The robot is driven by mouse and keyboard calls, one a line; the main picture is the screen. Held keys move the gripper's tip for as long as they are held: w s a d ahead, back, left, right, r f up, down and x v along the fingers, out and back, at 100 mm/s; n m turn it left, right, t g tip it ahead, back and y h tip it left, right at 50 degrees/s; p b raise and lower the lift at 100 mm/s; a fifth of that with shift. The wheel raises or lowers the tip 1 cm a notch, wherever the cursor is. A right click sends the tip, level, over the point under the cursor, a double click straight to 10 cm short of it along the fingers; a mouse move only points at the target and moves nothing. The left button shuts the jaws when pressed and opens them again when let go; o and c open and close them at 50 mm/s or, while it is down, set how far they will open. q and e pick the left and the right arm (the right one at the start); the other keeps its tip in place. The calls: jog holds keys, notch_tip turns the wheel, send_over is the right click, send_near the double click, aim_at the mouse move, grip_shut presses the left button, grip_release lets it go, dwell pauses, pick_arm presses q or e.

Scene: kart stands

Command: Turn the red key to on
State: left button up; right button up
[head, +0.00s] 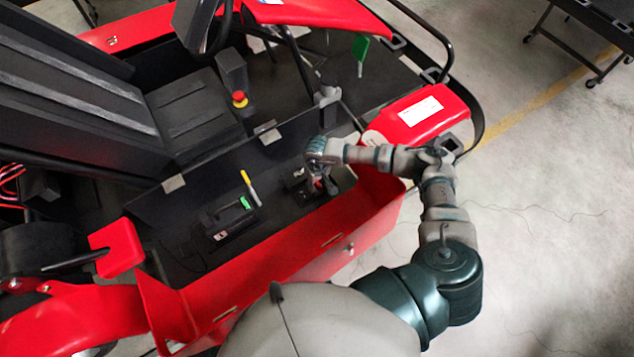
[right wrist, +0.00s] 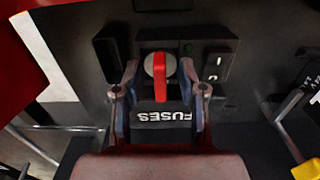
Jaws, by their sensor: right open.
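The red key (right wrist: 160,76) shows in the right wrist view. It is a narrow red bar across a round pale dial on a dark panel, lying roughly up and down in the picture. My right gripper (right wrist: 168,80) is open, with one finger on each side of the key; I see gaps between the fingers and the key. In the head view my right gripper (head: 322,177) points down into the kart's red-edged side box, and the hand largely hides the key there. My left gripper is not in view.
A dark cover marked FUSES (right wrist: 163,117) lies below the key, between the fingers. A black switch box with a green part (head: 229,215) and a yellow lever (head: 249,188) stand left of the hand. The red box wall (head: 300,265) borders the near side.

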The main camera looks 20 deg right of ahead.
grip_shut()
jog(key=m, duration=0.3)
jog(key=shift+b, duration=0.3)
jog(key=m, duration=0.3)
jog(key=shift+m, duration=2)
jog(key=c, duration=0.5)
grip_release()
jog(key=shift+s+m, duration=0.1)
jog(key=shift+m, duration=0.5)
jog(key=shift+c, duration=0.2)
jog(key=o, duration=0.5)
